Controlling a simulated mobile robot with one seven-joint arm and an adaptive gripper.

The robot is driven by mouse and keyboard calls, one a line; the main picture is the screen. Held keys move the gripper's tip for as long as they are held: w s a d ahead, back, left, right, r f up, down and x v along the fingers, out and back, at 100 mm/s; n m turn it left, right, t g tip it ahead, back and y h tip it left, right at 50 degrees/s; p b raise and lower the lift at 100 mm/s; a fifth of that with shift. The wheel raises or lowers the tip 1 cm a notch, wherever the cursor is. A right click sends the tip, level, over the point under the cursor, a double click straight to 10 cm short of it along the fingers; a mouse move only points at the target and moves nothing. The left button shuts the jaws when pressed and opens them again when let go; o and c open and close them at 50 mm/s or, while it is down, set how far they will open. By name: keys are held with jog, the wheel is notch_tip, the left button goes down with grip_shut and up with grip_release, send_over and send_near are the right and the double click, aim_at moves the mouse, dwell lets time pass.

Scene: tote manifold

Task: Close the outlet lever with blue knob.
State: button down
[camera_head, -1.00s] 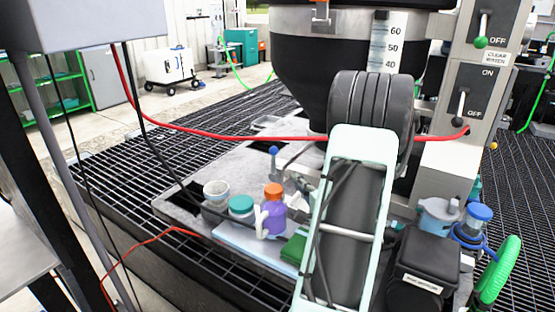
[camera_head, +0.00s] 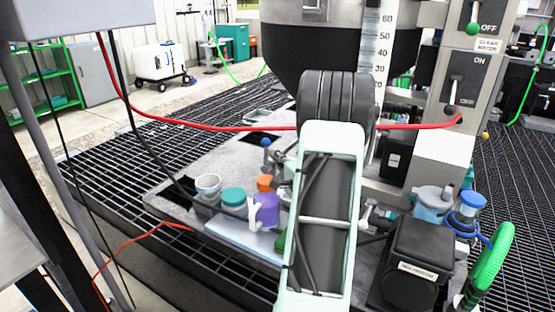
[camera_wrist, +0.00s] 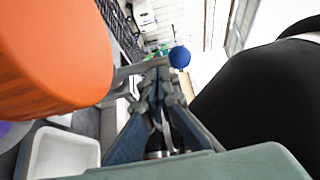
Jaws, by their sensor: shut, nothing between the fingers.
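The blue knob (camera_head: 266,142) sits on top of the outlet lever below the black tank, left of my arm in the head view. In the wrist view, the blue knob (camera_wrist: 180,57) is at the end of a grey lever rod (camera_wrist: 130,70) that runs to the left. My gripper (camera_wrist: 157,78) is shut and empty. Its fingertips are close to the rod, left of and just below the knob in the picture; I cannot tell whether they touch. My arm hides most of the gripper and the lever's base in the head view.
An orange-capped purple bottle (camera_head: 266,209) stands near the lever; its orange cap (camera_wrist: 50,50) looms large at left in the wrist view. A teal-lidded jar (camera_head: 233,197) and white cup (camera_head: 208,184) stand beside it. A red hose (camera_head: 200,127) crosses behind my arm. The black tank (camera_head: 285,45) is above.

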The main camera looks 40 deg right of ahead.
jog(key=shift+r, duration=0.1)
jog(key=shift+w+r+g+p, duration=0.15)
jog(key=shift+g+p, duration=0.15)
jog(key=shift+p, duration=0.45)
